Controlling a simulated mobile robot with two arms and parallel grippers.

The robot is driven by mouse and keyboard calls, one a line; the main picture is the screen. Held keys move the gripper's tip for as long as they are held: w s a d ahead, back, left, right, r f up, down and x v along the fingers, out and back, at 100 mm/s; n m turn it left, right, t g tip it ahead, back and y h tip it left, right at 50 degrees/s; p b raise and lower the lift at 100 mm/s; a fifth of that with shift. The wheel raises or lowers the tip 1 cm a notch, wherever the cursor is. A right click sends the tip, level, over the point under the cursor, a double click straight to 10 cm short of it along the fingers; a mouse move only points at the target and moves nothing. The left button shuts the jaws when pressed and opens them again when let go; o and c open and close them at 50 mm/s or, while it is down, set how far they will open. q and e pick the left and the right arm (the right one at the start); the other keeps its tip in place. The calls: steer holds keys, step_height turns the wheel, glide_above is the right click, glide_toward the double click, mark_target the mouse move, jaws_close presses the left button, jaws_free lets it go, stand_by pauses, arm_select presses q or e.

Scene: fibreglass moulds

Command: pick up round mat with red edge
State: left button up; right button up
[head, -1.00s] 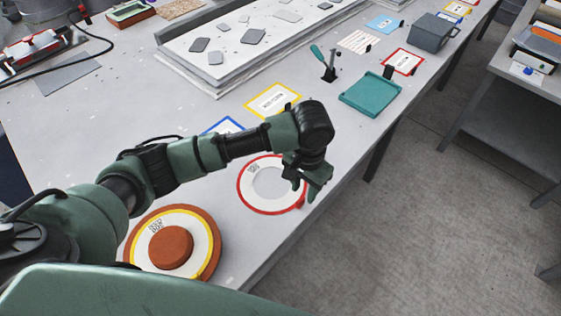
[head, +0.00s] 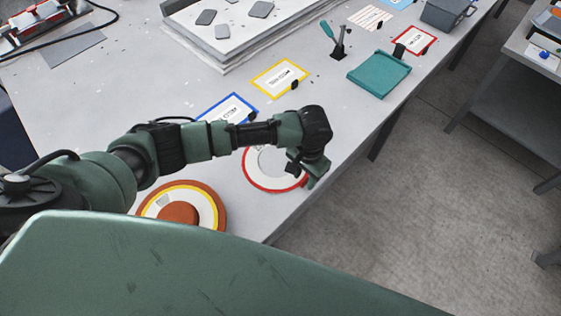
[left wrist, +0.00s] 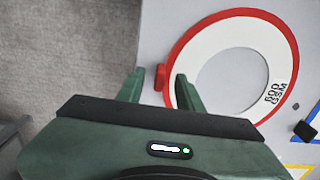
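The round mat with the red edge (head: 257,174) is a flat white ring with a large open middle, lying near the table's front edge. In the left wrist view the mat (left wrist: 196,52) carries a printed label, and a small red tab (left wrist: 160,77) sticks out from its rim. My left gripper (head: 305,174) is over the mat's right rim in the head view. In the left wrist view its two fingers (left wrist: 157,88) are apart, with the red tab showing between them and neither finger clearly touching it. My right gripper is not in view.
Blue (head: 236,101), yellow (head: 279,79) and red (head: 415,40) framed cards and a teal tray (head: 379,74) lie further along the table. Open floor (head: 440,210) is at right.

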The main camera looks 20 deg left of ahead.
arm_select(q)
jaws_close()
steer(key=shift+r, duration=0.1)
